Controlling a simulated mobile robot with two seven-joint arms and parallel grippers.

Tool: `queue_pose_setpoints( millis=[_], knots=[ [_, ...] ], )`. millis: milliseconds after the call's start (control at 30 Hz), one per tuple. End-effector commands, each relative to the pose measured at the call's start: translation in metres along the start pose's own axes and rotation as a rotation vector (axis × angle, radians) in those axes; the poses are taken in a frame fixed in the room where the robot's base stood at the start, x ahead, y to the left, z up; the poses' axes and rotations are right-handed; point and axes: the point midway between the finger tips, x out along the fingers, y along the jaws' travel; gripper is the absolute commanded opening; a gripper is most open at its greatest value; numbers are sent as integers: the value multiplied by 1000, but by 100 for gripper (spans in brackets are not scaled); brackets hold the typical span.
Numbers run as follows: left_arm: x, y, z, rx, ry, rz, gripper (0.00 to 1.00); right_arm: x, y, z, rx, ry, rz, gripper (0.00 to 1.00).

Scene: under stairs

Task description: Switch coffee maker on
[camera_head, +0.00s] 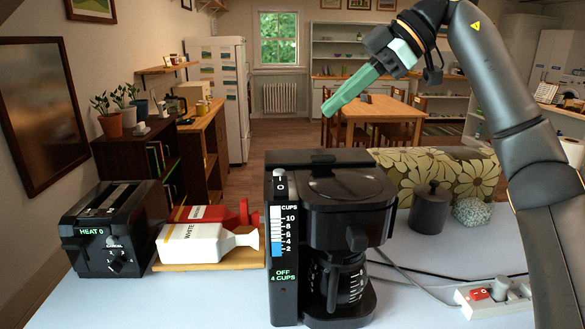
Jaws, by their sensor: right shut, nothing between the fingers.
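The black coffee maker (345,222) stands upright near the middle of the table. A light-coloured rocker switch (280,182) marked I and O is at the top of its left front panel. The green display (283,276) reads "OFF" and "4 CUPS". The glass carafe (350,283) sits in its base. My right gripper (330,108) has green fingers that are shut and empty. They point down and left in the air above the coffee maker, apart from it and from the switch. My left gripper is not in view.
Cables run to a power strip (490,298) at the right front, beside my right arm.

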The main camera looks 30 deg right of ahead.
Motion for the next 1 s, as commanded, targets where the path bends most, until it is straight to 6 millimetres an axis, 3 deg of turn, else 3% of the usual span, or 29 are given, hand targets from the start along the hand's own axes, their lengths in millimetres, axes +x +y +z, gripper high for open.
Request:
queue_pose_setpoints(
  millis=[300,433,900,1000],
  knots=[
    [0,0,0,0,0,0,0,1,0,0,-1,0,-1,0],
    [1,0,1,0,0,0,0,10,0,0,-1,-2,-2,0],
    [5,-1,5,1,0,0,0,103,-1,1,-1,-2,-4,0],
    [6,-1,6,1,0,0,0,114,0,14,3,-3,-2,0]
  ],
)
